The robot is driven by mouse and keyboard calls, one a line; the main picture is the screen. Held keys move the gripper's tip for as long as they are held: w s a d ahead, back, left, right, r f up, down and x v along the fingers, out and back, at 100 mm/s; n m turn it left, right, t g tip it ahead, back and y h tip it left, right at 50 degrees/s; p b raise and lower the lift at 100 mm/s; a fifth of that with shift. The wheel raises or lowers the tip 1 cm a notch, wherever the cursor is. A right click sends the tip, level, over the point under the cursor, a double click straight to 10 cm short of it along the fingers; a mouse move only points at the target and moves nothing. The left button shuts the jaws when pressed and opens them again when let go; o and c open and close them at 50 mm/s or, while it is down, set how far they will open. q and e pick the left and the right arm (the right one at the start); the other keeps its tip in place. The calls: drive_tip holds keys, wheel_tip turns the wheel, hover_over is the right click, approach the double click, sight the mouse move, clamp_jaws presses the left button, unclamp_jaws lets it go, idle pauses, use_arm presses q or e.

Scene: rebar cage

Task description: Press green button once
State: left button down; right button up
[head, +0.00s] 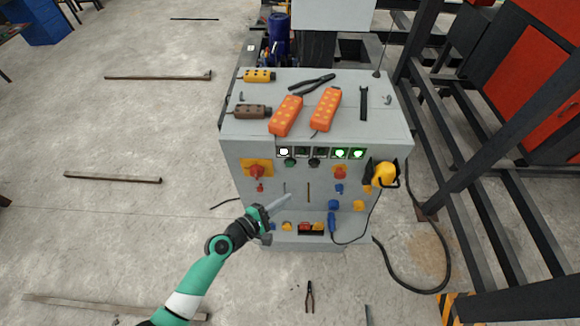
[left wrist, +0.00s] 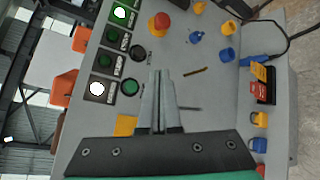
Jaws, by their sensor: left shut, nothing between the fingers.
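The green button (head: 290,162) is a small round dark green knob on the front panel of the grey control cabinet (head: 232,165), below a lit white indicator (head: 284,152). The green button also shows in the left wrist view (left wrist: 130,87), left of my fingers, with nothing covering it. A black button (left wrist: 137,53) sits beside it. My left gripper (head: 289,197) is shut and empty in front of the panel, below the green button in the head view. Its two fingers lie together in the left wrist view (left wrist: 158,73). They look apart from the green button. My right gripper is not in view.
A red knob on a yellow plate (head: 257,171) and a second red knob (head: 340,172) flank the buttons. A yellow plug with a cable (head: 384,173) hangs at the panel's right. Orange pendants (head: 286,115) and pliers (head: 312,82) lie on top. The floor left is mostly open.

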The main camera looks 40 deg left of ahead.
sight(290, 165)
use_arm(q)
drive_tip(key=shift+w, duration=0.1)
drive_tip(key=w+a+b, duration=0.3)
drive_tip(key=w+a, duration=0.3)
drive_tip(key=shift+w+b, duration=0.15)
drive_tip(key=shift+b, duration=0.25)
idle(2.0)
drive_tip(key=shift+w+a, duration=0.3)
drive_tip(key=shift+w, duration=0.05)
drive_tip(key=shift+w+a+b, duration=0.55)
drive_tip(key=shift+b, duration=0.15)
idle(0.9)
idle(0.4)
drive_tip(key=shift+s+d+r+p, duration=0.1)
drive_tip(key=shift+s+d+p, duration=0.7)
drive_tip(key=shift+s+d, duration=0.05)
